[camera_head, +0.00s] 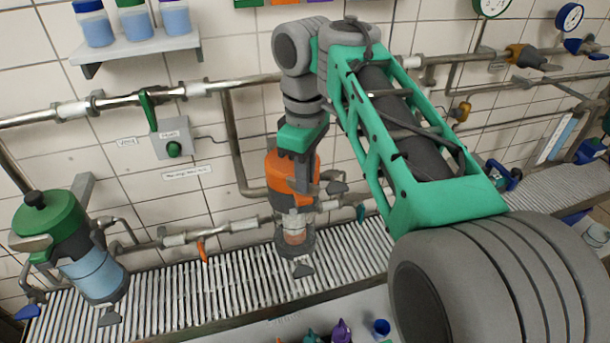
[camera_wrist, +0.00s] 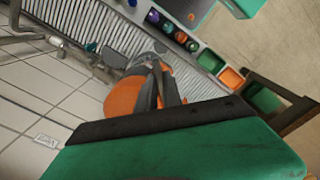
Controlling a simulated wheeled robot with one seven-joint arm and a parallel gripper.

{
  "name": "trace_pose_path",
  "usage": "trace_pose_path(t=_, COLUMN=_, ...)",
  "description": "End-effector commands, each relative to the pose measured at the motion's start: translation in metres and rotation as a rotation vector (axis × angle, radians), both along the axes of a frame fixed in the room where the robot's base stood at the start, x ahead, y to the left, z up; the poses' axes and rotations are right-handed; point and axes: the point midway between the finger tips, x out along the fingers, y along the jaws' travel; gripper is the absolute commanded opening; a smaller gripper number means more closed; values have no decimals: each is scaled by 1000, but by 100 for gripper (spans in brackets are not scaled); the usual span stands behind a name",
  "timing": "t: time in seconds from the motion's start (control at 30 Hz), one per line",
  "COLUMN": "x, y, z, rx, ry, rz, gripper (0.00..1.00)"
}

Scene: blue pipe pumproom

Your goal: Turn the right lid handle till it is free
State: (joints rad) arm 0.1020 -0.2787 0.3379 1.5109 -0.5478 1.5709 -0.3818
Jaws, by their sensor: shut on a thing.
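The right canister has an orange lid (camera_head: 279,176) and a clear lower body (camera_head: 294,232) with a little reddish content. It stands upright against the tiled wall. My gripper (camera_head: 298,158) comes down from above onto the lid's top and is shut on the right lid handle, which my fingers mostly hide. In the wrist view the orange lid (camera_wrist: 122,98) lies beyond and around my gripper (camera_wrist: 160,80), with the fingers close together over its middle. The left canister has a green lid (camera_head: 52,222) with a dark knob on top and blue liquid (camera_head: 95,275) below.
A slatted grey rack (camera_head: 222,288) runs below the canisters. Steel pipes (camera_head: 235,140) run along the wall. A shelf (camera_head: 140,46) with blue bottles is at the upper left.

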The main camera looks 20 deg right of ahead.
Motion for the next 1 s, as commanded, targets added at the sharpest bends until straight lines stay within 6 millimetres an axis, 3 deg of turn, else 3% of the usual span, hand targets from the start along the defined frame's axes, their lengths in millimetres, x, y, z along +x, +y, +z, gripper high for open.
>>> trace_pose_path(t=0.6, x=2, y=-1, z=-1, rx=0, ry=2, rz=447, gripper=0)
trace_pose_path(t=1.0, x=2, y=-1, z=-1, rx=0, ry=2, rz=579, gripper=0)
